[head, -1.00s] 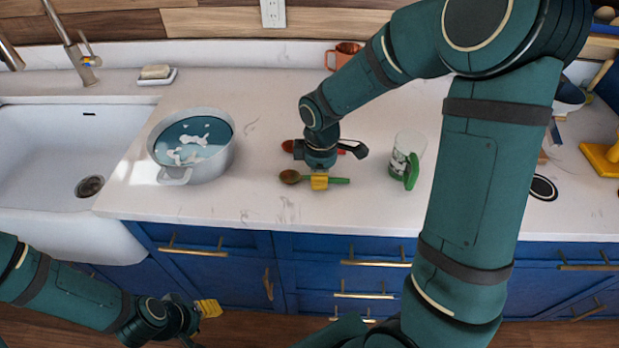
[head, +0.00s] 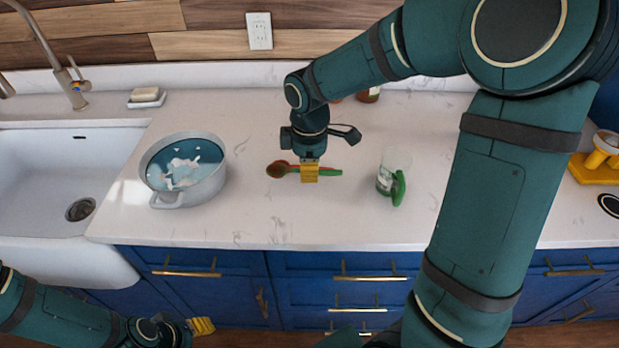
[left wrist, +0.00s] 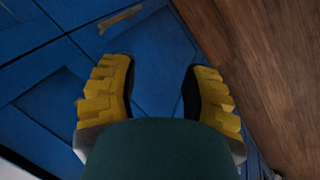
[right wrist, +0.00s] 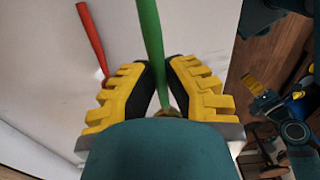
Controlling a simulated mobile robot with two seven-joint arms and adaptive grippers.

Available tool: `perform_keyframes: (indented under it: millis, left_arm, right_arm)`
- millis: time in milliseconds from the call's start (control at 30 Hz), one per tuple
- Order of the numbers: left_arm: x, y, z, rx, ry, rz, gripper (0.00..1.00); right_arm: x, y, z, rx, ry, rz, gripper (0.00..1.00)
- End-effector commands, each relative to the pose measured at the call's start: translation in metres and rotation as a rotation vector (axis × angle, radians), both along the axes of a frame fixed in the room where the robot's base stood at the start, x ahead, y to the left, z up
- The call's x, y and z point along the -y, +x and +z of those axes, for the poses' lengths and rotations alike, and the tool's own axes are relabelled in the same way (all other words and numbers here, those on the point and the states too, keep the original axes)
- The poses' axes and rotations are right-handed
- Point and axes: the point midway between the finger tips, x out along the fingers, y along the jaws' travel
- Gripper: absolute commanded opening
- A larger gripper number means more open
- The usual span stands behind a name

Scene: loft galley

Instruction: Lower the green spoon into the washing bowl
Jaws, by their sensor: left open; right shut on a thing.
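In the right wrist view the green handle (right wrist: 151,45) stands between the yellow fingers. The washing bowl (head: 207,188) is a grey pot with bluish water and white foam, on the counter left of the right gripper and apart from the spoon. My left gripper (head: 201,326) is low in front of the blue cabinets, open and empty in the left wrist view (left wrist: 160,90).
A red-handled spoon (right wrist: 93,42) lies on the counter, mostly hidden behind the green one in the head view. The white sink (head: 40,185) is at left. Counter between bowl and spoon is clear.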

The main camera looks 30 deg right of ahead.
Motion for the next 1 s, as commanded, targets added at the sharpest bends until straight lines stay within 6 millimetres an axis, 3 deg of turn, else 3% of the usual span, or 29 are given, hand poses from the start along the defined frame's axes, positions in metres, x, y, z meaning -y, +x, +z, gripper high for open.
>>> perform_keyframes:
  millis: [267,600,1000]
  left_arm:
    - [-0.001,0.005,0.018,0.011,0.003,0.009,0.47]
    - [-0.003,0.016,0.05,0.036,0.009,0.028,0.47]
    - [-0.005,0.018,0.085,0.043,0.004,0.032,0.47]
  right_arm:
    - [-0.017,0.016,0.024,-0.001,0.0,0.004,0.0]
    - [-0.058,0.054,0.048,0.0,0.0,0.004,0.0]
    - [-0.11,0.102,0.062,0.0,0.0,0.003,0.0]
